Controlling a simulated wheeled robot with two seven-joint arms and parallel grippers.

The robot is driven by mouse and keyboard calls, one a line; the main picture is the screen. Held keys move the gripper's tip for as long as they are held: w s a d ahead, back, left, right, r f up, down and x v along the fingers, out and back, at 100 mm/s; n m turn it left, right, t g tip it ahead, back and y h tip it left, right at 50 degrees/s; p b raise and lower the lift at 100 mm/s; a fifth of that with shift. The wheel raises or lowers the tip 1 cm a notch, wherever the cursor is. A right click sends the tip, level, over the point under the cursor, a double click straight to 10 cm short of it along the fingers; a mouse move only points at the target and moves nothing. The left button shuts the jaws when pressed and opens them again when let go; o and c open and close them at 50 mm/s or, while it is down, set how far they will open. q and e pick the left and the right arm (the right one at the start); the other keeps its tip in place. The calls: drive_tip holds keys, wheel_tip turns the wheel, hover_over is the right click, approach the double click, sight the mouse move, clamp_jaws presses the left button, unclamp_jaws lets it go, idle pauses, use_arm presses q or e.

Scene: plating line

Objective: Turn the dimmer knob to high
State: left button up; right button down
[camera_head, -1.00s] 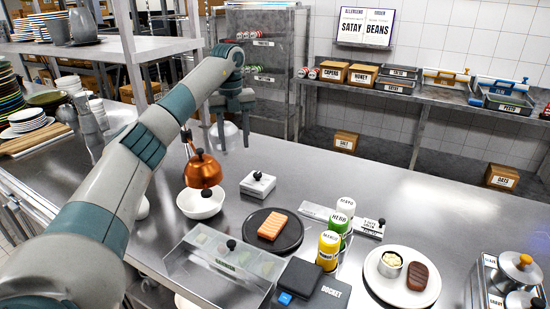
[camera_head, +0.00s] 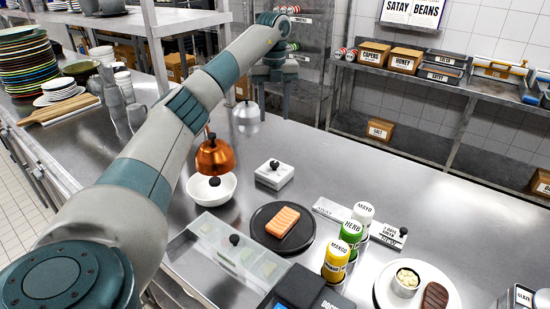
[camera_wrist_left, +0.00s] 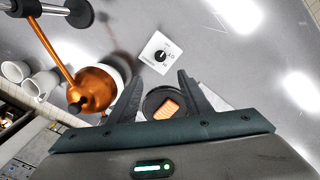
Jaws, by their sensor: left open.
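The dimmer is a white square box (camera_head: 273,178) with a black knob (camera_head: 274,165) on top, standing on the steel counter behind the salmon plate. In the left wrist view the box's labelled face (camera_wrist_left: 150,63) and black knob (camera_wrist_left: 160,56) show just beyond the fingertips; the lettering is too small to read and the knob's setting is unclear. My left gripper (camera_head: 271,108) is raised above the counter beyond the box, fingers pointing down. In the wrist view its open fingers (camera_wrist_left: 160,76) are apart, empty, and not touching the knob. My right gripper is not in view.
A copper lamp (camera_head: 214,157) and white bowl (camera_head: 222,192) stand left of the dimmer. A black plate with salmon (camera_head: 282,222), sauce bottles (camera_head: 351,236) and a clear lidded box (camera_head: 205,268) are in front. The counter right of the dimmer (camera_head: 400,185) is clear.

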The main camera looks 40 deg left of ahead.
sight(274, 163)
use_arm(q)
wheel_tip(274, 163, down, 18)
drive_tip(key=p, duration=0.4)
drive_tip(key=shift+w+r, duration=0.1)
drive_tip(key=shift+r, duration=0.15)
idle(0.3)
drive_tip(key=c, duration=1.1)
